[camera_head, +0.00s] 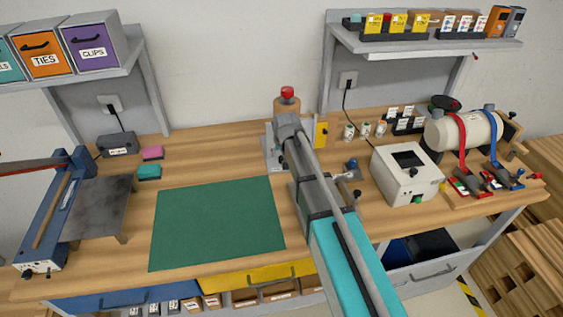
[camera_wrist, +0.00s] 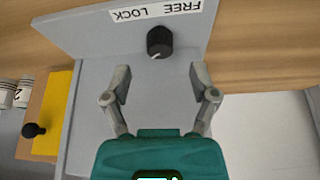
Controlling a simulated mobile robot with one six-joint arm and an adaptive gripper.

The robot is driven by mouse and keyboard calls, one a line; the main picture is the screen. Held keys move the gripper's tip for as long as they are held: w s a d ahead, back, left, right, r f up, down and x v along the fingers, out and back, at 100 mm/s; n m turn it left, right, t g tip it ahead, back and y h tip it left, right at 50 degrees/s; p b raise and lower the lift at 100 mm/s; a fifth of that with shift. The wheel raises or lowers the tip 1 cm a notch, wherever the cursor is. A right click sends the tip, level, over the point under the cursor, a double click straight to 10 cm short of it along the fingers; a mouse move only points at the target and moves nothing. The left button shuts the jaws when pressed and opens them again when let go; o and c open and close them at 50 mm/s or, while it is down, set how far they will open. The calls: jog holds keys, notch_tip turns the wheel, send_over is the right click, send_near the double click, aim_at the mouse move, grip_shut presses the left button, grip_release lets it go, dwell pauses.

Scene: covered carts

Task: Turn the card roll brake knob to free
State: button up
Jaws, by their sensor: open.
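In the wrist view a black round knob (camera_wrist: 159,41) stands on a grey plate (camera_wrist: 85,25) near the top middle. A white mark shows on its lower-left side. A white label (camera_wrist: 160,11) behind it reads FREE and LOCK upside down, with FREE on the right and LOCK on the left. My gripper (camera_wrist: 160,75) is open and empty. Its fingertips are below the knob in the picture, one to each side, and apart from it. In the head view a brown roll with a red top (camera_head: 287,104) stands behind my arm's end; the knob is hidden there.
A yellow panel (camera_wrist: 54,112) with a small black knob (camera_wrist: 33,130) is left of the plate. In the head view a white box (camera_head: 404,172) stands to the right, and a green mat (camera_head: 215,222) lies bare to the left.

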aim_at(282, 157)
jog(key=shift+b+x, duration=1.45)
jog(key=shift+x, duration=0.35)
jog(key=shift+f, duration=0.1)
grip_shut()
